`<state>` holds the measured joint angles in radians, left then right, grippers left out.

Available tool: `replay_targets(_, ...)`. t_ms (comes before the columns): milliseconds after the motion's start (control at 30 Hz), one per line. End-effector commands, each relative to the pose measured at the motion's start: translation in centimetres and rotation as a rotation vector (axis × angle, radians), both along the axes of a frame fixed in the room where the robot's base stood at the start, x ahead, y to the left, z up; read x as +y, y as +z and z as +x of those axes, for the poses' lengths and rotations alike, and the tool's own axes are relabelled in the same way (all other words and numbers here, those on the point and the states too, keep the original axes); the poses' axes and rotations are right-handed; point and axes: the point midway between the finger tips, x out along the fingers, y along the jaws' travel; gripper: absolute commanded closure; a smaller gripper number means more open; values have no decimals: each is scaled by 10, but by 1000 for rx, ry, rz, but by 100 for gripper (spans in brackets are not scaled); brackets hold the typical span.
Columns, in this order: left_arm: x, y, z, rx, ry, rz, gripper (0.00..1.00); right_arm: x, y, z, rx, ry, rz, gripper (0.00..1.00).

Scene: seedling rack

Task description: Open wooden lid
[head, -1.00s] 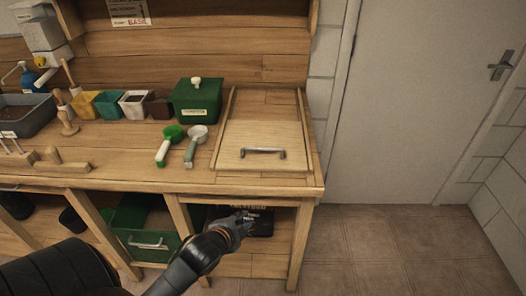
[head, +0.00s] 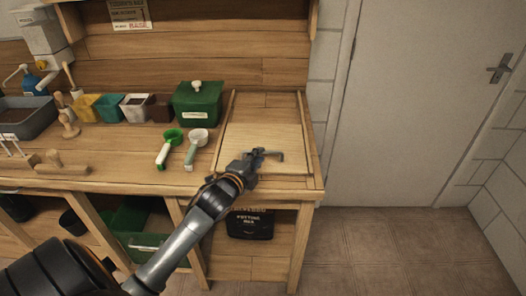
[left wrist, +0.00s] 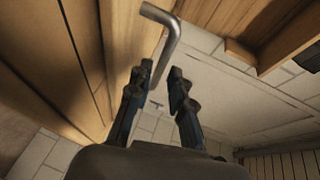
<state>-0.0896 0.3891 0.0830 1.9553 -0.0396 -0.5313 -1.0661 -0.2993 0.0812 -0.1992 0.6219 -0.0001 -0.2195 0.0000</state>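The wooden lid (head: 262,125) is a pale flat panel set in the right end of the bench top and lies closed. Its grey metal bar handle (head: 279,156) is near the front edge; its left part is hidden behind my gripper. My left gripper (head: 253,163) is at the handle's left side, over the lid's front edge. In the left wrist view the two dark fingers (left wrist: 162,72) stand apart, and the bent handle (left wrist: 172,38) passes by the left fingertip and into the gap. I cannot tell whether they touch. My right gripper is not in view.
A green box with a knob (head: 198,104) and two scoops, green (head: 168,148) and white (head: 195,148), stand left of the lid. Coloured pots line the back. A black bag (head: 250,224) sits on the shelf below. Floor to the right is clear.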

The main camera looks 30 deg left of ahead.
Motion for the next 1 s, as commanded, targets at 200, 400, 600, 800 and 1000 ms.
replay_targets(200,5,-6,31,0,0,-1,79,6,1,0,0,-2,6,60)
replay_targets(400,6,-8,40,0,-1,-1,79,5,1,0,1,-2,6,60)
replay_targets(600,6,-8,40,0,-1,-1,79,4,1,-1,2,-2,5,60)
replay_targets(800,6,-8,40,1,-1,0,100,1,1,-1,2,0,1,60)
replay_targets(1000,6,-8,40,1,0,0,100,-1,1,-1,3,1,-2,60)
